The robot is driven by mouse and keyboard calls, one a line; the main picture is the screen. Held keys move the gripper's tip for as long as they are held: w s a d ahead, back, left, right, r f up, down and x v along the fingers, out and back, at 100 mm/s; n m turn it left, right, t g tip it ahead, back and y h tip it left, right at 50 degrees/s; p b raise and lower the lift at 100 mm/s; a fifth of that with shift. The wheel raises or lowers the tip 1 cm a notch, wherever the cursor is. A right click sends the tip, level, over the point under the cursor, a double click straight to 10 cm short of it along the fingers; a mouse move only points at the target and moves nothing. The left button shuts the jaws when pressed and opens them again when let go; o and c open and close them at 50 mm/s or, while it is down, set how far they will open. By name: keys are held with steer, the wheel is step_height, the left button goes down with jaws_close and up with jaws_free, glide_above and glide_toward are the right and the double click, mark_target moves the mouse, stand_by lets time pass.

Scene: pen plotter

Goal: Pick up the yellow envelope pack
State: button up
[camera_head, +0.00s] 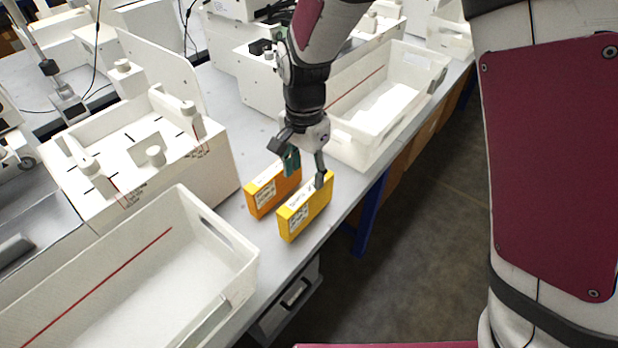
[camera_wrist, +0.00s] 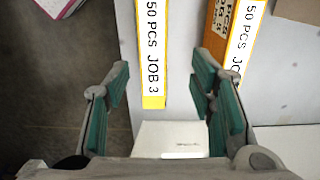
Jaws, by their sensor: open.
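The yellow envelope pack (camera_head: 304,212) stands upright on edge on the grey table, near its front edge. In the wrist view the yellow pack (camera_wrist: 153,101) shows from above, with a white top label reading "50 PCS JOB 3". My gripper (camera_head: 305,172) is open and empty above the pack's far end. In the wrist view the teal-padded fingers (camera_wrist: 161,80) lie one on each side of the pack's line, with gaps to both sides. I cannot tell how far the fingertips are above it.
An orange pack (camera_head: 267,195) stands close beside the yellow one, on the side away from the table edge. White bins stand in front (camera_head: 215,268) and behind (camera_head: 358,150). A white plotter housing (camera_head: 150,170) is at left. The floor lies beyond the table edge.

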mark_target(306, 188)
step_height(306, 188, down, 4)
steer(key=shift+r, duration=0.1)
steer(key=shift+s+d+f, duration=0.1)
steer(key=shift+s+f, duration=0.05)
steer(key=shift+f, duration=0.8)
steer(key=shift+s+d+f, duration=0.1)
steer(key=shift+s+f, duration=0.1)
steer(key=shift+f, duration=0.7)
steer(key=shift+s+f, duration=0.15)
steer(key=shift+f, duration=0.8)
steer(key=shift+c, duration=0.6)
jaws_close()
